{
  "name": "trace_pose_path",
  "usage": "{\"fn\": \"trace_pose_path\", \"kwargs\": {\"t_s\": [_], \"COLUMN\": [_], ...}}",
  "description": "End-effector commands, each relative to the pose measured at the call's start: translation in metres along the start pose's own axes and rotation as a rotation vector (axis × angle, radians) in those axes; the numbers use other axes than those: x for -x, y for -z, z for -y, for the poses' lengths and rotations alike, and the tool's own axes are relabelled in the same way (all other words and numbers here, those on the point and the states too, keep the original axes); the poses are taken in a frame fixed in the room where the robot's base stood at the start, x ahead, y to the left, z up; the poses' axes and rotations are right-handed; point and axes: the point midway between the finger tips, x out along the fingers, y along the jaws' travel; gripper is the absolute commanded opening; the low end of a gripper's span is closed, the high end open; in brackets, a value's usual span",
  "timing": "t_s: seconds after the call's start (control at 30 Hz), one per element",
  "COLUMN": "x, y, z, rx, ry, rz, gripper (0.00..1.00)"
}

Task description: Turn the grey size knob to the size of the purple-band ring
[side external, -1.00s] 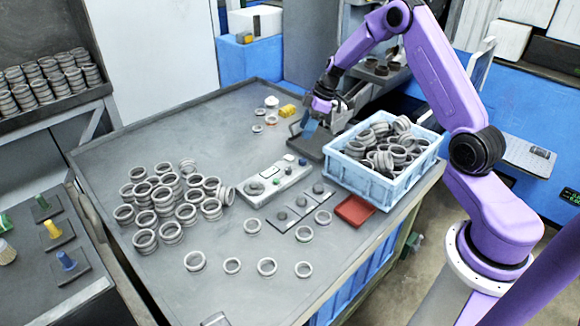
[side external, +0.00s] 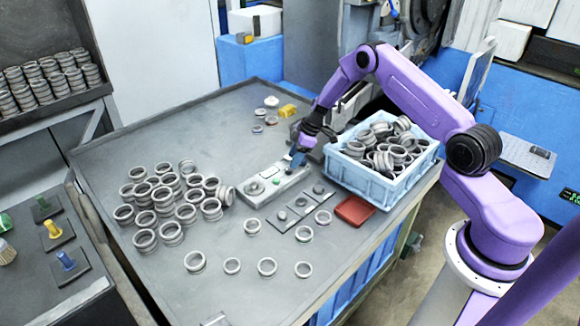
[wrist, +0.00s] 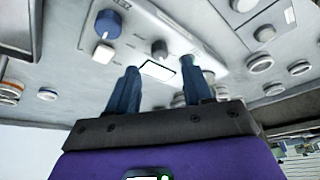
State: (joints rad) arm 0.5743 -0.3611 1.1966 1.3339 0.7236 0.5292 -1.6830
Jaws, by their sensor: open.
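The grey control panel (side external: 262,195) lies on the table, with a small grey knob (side external: 276,181) on it. In the wrist view, the grey knob (wrist: 160,48) stands beyond a white display (wrist: 157,70) and appears between my blue fingers. My gripper (side external: 296,158) is low at the panel's right end in the side view. The wrist view shows my gripper (wrist: 155,88) with fingers apart and empty; I see no contact with the knob. A blue knob (wrist: 108,24) and a white button (wrist: 103,52) are on the panel. I cannot make out a purple-band ring.
A blue crate (side external: 377,185) full of rings stands right of the panel. Stacked rings (side external: 165,195) are to the left, with loose rings in front. A red tray (side external: 355,210) and a yellow block (side external: 287,111) lie nearby.

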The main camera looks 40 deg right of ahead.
Motion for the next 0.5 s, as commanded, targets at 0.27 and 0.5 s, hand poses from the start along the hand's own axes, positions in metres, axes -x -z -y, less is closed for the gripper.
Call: {"fn": "trace_pose_path", "kwargs": {"t_s": [0.27,0.5], "x": [-0.036,-0.046], "y": [0.000,0.000], "z": [0.000,0.000], "rx": [-0.001,-0.002], "ry": [0.001,0.000], "rz": [0.000,-0.001], "gripper": [0.51,0.51]}}
